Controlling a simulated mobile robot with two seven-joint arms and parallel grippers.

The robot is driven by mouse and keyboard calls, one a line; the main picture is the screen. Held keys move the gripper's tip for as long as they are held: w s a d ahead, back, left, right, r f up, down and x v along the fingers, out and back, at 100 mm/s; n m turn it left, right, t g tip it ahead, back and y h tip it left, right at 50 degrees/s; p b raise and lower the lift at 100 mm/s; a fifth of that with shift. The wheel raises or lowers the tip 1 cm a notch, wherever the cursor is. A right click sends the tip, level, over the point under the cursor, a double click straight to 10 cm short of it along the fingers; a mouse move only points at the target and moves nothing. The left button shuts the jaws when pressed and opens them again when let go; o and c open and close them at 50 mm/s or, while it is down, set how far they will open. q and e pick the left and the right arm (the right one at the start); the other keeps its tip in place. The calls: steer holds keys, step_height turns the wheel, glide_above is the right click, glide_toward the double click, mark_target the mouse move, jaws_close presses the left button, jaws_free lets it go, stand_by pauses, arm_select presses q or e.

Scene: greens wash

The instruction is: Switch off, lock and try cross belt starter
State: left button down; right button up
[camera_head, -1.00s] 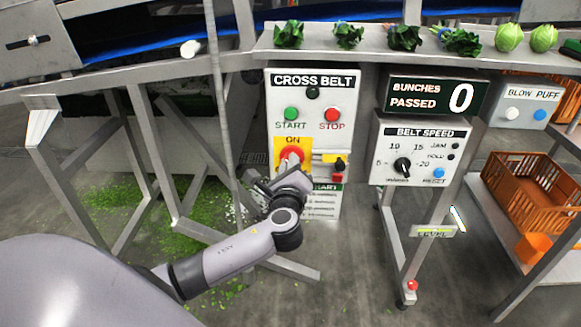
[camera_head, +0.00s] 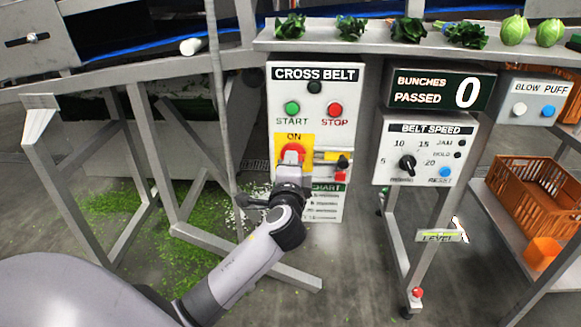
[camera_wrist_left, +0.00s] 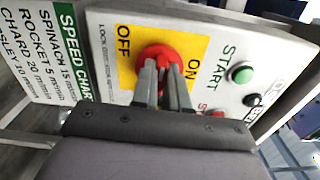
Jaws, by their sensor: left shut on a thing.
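The cross belt starter (camera_head: 313,93) is a pale panel with a green START button (camera_head: 292,108) and a red STOP button (camera_head: 335,110). Below them, a red rotary switch (camera_head: 293,151) sits on a yellow plate with ON at its top. In the left wrist view the red switch (camera_wrist_left: 160,58) lies between the OFF and ON labels. My left gripper (camera_wrist_left: 163,88) is shut on the red switch's handle. The handle's exact angle is hidden by the fingers. To the right of the switch is a yellow and black item (camera_head: 332,157) with a red piece (camera_head: 341,177) below. My right gripper is not in view.
A belt speed box (camera_head: 422,150) and bunch counter (camera_head: 437,93) stand to the right. Greens lie on the ledge (camera_head: 380,46) above. Orange crates (camera_head: 535,195) are at far right. A thin grey post (camera_head: 217,100) stands left of the panel.

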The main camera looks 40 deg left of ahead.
arm_select(q)
steer(key=shift+d+f+n, duration=0.1)
steer(key=shift+n, duration=0.4)
steer(key=c, duration=1.1)
jaws_free()
steer(key=shift+c, duration=0.2)
steer(key=v, duration=0.7)
steer(key=shift+s, duration=0.1)
